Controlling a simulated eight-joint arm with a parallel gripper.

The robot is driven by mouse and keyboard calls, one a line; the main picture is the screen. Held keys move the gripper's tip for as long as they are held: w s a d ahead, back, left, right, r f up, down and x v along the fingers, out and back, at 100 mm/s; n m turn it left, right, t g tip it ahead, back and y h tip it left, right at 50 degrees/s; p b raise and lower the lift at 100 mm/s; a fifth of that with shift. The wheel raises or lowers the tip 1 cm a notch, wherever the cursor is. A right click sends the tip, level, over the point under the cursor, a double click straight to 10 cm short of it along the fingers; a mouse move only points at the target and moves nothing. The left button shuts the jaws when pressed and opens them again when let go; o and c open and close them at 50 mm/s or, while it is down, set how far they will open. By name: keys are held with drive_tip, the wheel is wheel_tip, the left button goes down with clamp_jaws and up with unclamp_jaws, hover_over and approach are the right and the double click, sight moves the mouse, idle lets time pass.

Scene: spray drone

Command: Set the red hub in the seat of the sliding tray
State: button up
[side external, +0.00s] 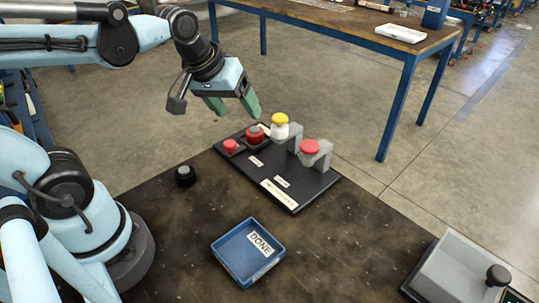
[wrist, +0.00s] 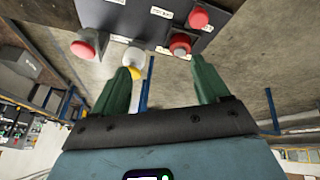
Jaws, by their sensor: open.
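A dark red round piece with a lighter red top, which looks like the red hub (side external: 255,135), stands on the far left part of a black board (side external: 315,186). In the wrist view the hub (wrist: 180,43) appears beyond my fingertips, near the right finger. I cannot tell the tray's seat clearly from these parts. My gripper (side external: 233,107) is open, with its green fingers apart and empty, above and behind the hub. It also shows in the wrist view (wrist: 163,68).
A white piece with a yellow top (side external: 279,127) and a red cap (side external: 310,147) by grey brackets stand close to the hub's right. A blue DONE tray (side external: 247,252), a black knob (side external: 185,175) and a grey box (side external: 455,272) are on the table.

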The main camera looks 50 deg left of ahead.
drive_tip(key=s+m, duration=0.1)
drive_tip(key=s+d+f+m+t, duration=0.1)
drive_tip(key=m, duration=0.1)
drive_tip(key=f+m+t, duration=0.1)
drive_tip(key=m, duration=0.1)
drive_tip(key=shift+s+d, duration=0.25)
drive_tip(key=shift+s, duration=0.15)
